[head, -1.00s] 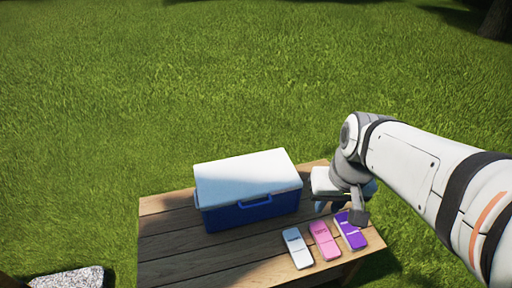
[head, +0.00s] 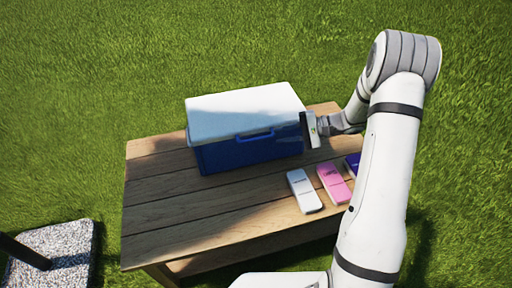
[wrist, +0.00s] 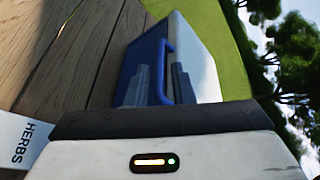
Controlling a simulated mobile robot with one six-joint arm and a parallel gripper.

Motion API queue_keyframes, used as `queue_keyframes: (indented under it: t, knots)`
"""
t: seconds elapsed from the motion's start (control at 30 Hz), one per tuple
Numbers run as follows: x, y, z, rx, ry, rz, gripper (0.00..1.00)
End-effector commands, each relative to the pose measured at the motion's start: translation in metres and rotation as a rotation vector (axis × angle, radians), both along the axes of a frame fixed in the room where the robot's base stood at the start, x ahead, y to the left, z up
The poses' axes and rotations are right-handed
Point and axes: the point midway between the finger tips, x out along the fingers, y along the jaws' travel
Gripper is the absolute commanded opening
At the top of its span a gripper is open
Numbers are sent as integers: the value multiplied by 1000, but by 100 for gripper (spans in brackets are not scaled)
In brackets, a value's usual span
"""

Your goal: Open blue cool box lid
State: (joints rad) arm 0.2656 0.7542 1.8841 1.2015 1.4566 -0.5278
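The blue cool box (head: 235,155) stands on the wooden table, with its white lid (head: 240,108) shut flat on top. A blue handle (head: 255,136) is on its front face, just below the lid. In the wrist view the box (wrist: 143,60) lies straight ahead, turned sideways, with the handle (wrist: 163,70) in the middle. My gripper (wrist: 161,85) is at the right end of the box, its two grey-blue fingers apart with a gap between them. In the head view its fingertips are hidden; I cannot tell whether they touch the box.
A white packet (head: 304,191), a pink packet (head: 333,183) and a purple packet (head: 353,165) lie on the table (head: 165,215) in front of the box. My arm partly covers the purple one. The table's left part is clear. A stone slab (head: 60,255) lies on the grass.

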Motion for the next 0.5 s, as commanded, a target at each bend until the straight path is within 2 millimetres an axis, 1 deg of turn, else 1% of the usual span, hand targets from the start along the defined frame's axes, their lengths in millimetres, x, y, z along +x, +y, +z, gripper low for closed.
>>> queue_keyframes:
  t: [0.03, 0.07, 0.17, 0.27, 0.37, 0.5]
  knots:
    - [6, -2, -14, 23, 3, -19, 22]
    - [8, -3, -17, 33, 2, -27, 22]
    - [14, -4, -23, 55, 0, -45, 22]
    - [15, 2, -26, 63, 0, -52, 22]
    - [16, 15, -29, 62, 1, -50, 22]
    - [16, 38, -34, 62, 1, -50, 22]
